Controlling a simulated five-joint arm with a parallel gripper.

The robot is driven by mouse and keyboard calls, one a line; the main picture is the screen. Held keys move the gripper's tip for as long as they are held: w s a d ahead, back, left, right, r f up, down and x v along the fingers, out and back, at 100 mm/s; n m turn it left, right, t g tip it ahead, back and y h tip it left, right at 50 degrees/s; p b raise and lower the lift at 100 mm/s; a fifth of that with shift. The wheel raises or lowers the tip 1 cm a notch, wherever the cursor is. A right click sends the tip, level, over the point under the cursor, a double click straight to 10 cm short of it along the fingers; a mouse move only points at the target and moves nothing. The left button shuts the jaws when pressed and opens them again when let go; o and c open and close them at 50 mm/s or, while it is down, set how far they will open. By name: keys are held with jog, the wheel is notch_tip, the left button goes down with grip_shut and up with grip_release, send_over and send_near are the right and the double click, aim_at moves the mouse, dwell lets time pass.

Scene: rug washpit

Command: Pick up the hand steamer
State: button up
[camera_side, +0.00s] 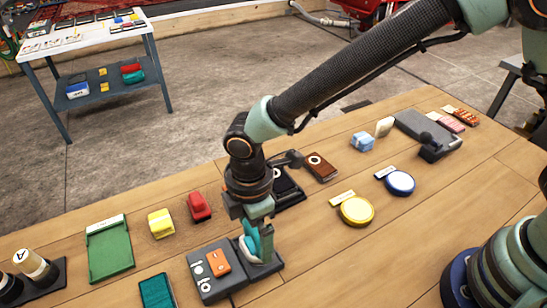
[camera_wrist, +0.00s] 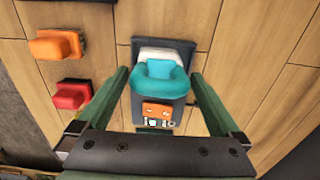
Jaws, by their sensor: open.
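The hand steamer appears to be the teal-and-white thing (camera_side: 246,245) on a dark grey base (camera_side: 268,268) near the table's front. It also shows in the wrist view (camera_wrist: 160,77), its rounded teal part toward me. My gripper (camera_side: 259,243) is directly over it, pointing down. In the wrist view my gripper's green fingers (camera_wrist: 160,80) are spread, one on each side of the steamer, with a gap on both sides. The gripper partly hides the steamer in the side view, so I cannot tell how deep the fingertips reach.
A grey tray (camera_side: 207,287) with an orange block (camera_side: 219,262) adjoins the base. Red (camera_side: 199,206) and yellow (camera_side: 160,223) blocks and a green tray (camera_side: 110,250) lie to the left. A yellow round tin (camera_side: 357,210) lies right. The front right wood is clear.

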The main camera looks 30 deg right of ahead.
jog(key=shift+f, duration=0.3)
jog(key=shift+r, duration=0.1)
jog(key=c, duration=1.5)
jog(key=shift+r, duration=0.1)
notch_tip(320, 180, up, 20)
